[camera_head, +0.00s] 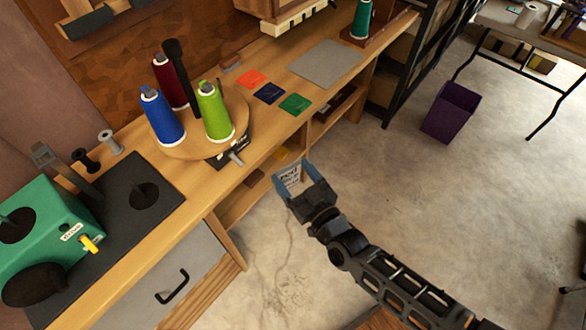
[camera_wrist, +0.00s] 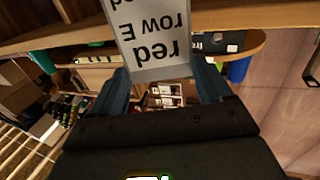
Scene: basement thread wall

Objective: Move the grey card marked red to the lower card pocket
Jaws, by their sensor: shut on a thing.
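The grey card (camera_head: 289,177) is held in my gripper (camera_head: 297,180), in front of the bench's open shelves. In the wrist view the card (camera_wrist: 155,40) shows upside-down print reading "red" and "row E", with a further line cut off at the top. The blue fingers of my gripper (camera_wrist: 160,78) stand on either side of the card's edge and are shut on it. I cannot make out the lower card pocket in either view.
The bench holds a round wooden stand (camera_head: 187,146) with blue, dark red and green thread cones. Red (camera_head: 251,79), navy (camera_head: 269,93) and green (camera_head: 295,103) squares lie on the bench top. A purple bin (camera_head: 451,111) stands on open floor to the right.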

